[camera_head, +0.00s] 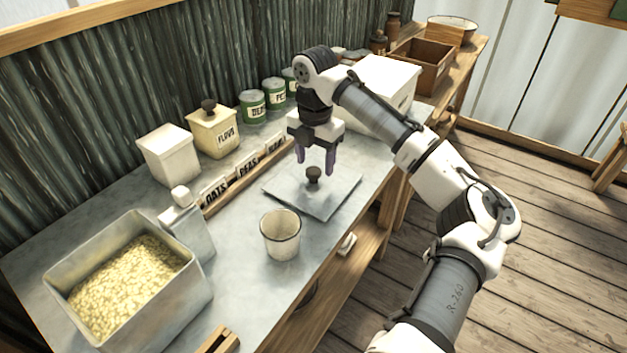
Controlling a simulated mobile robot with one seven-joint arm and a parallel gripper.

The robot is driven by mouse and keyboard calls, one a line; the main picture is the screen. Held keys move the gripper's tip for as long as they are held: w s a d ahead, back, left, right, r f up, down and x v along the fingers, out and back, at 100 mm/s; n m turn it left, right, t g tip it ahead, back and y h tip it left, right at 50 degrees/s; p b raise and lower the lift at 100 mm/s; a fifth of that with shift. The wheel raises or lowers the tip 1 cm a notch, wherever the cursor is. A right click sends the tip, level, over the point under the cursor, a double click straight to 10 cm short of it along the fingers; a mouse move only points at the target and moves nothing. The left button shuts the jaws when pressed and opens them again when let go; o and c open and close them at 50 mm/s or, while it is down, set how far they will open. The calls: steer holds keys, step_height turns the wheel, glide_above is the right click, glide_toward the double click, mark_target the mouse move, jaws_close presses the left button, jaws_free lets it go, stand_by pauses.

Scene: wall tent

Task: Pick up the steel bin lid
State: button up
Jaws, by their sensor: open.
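The steel bin lid (329,196) is a flat square grey plate with a dark round knob (313,174) in its middle. It lies on the metal-topped counter, near the counter's front edge. My gripper (315,170) points down over the lid, fingers apart, one on each side of the knob as seen here. I cannot tell whether the fingertips touch the knob or the lid. An open steel bin (70,291) full of pale yellow grains stands at the near left of the counter.
An enamel cup (281,236) stands just left of the lid. Labelled cards (246,164) in a wooden rail run behind it. A wooden crate (422,66) is at the far end.

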mark_target(313, 170)
steer(key=shift+w+a+f, duration=0.1)
steer(key=shift+a+f, duration=0.05)
steer(key=shift+f, duration=1.7)
steer(key=c, duration=1.1)
